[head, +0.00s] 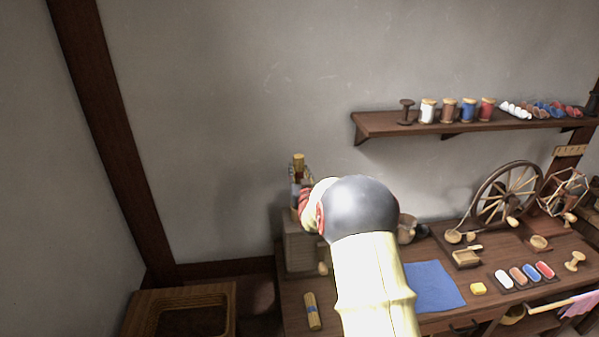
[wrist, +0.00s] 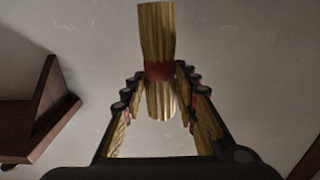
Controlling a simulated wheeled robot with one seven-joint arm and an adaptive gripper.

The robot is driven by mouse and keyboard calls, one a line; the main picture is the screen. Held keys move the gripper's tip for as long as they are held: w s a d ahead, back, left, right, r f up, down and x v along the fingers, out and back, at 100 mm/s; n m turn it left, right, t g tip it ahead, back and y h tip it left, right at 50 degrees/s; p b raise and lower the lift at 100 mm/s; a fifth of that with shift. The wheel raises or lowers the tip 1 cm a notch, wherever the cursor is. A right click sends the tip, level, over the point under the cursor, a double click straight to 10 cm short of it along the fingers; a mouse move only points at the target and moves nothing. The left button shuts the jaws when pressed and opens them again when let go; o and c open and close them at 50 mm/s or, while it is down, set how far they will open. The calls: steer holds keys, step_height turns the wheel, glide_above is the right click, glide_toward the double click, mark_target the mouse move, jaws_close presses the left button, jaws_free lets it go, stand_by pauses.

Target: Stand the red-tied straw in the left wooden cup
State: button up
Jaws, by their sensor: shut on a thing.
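The red-tied straw is a golden bundle with a dark red band (wrist: 158,71); it stands upright in the wrist view, between the fingers. Its top (head: 298,161) shows above my gripper (head: 301,190) in the head view. My gripper (wrist: 160,95) is shut on the straw, raised well above the table by the back wall. I cannot clearly make out the left wooden cup. A rounded vessel (head: 406,229) shows partly behind my arm, and a small pale wooden thing (head: 323,268) shows left of it; I cannot tell whether either is a cup.
A blue-tied straw (head: 312,311) lies on the table (head: 294,292) at the front left. A pale box (head: 299,252) stands at the back left, below my gripper. A blue cloth (head: 433,284) lies right of my arm. A wall shelf (head: 372,126) with spools is at upper right.

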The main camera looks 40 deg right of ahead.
steer(key=shift+f+b, duration=0.9)
steer(key=shift+f, duration=1.95)
steer(key=shift+f+b, duration=2.45)
steer(key=shift+f, duration=0.4)
steer(key=o, duration=1.2)
steer(key=shift+s, duration=0.1)
steer(key=v, duration=1.2)
steer(key=shift+d, duration=0.1)
